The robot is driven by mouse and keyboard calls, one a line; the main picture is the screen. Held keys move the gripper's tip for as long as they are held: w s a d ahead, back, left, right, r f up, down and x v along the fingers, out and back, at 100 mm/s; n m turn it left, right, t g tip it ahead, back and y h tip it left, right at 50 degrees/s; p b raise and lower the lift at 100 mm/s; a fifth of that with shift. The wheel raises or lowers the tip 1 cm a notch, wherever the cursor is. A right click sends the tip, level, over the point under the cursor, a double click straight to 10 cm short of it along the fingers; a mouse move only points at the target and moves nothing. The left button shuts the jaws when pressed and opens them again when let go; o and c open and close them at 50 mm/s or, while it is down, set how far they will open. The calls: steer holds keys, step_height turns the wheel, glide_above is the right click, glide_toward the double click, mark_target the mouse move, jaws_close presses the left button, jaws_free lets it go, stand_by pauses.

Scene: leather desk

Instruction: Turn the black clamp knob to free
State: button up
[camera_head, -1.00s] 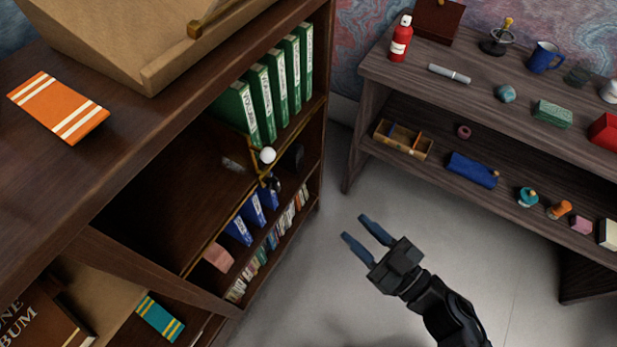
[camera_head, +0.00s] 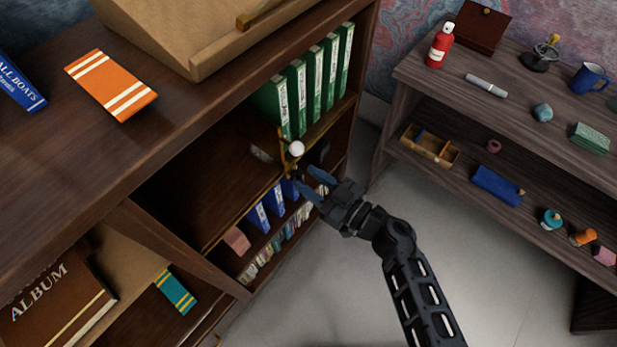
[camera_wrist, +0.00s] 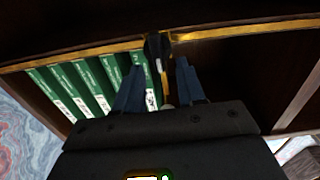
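The black clamp knob (camera_wrist: 156,46) shows in the wrist view at the gilded shelf edge, ahead of and between my two fingertips. In the head view, its spot below the white ball (camera_head: 296,149) is dark and partly hidden by my fingers. My gripper (camera_head: 304,179) is open, its blue fingers pointing at the shelf edge. In the wrist view, the fingers of my gripper (camera_wrist: 160,68) stand apart on either side of the knob's line. I cannot tell whether they touch it.
Green binders (camera_head: 312,85) stand on the shelf close behind the clamp. Blue binders (camera_head: 267,207) stand on the shelf below. The dark bookcase (camera_head: 205,165) encloses the space on the left. A grey shelf unit (camera_head: 395,110) stands at the right, with open floor between.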

steer(key=shift+w+a, duration=0.3)
steer(key=shift+a, duration=0.1)
jaws_close()
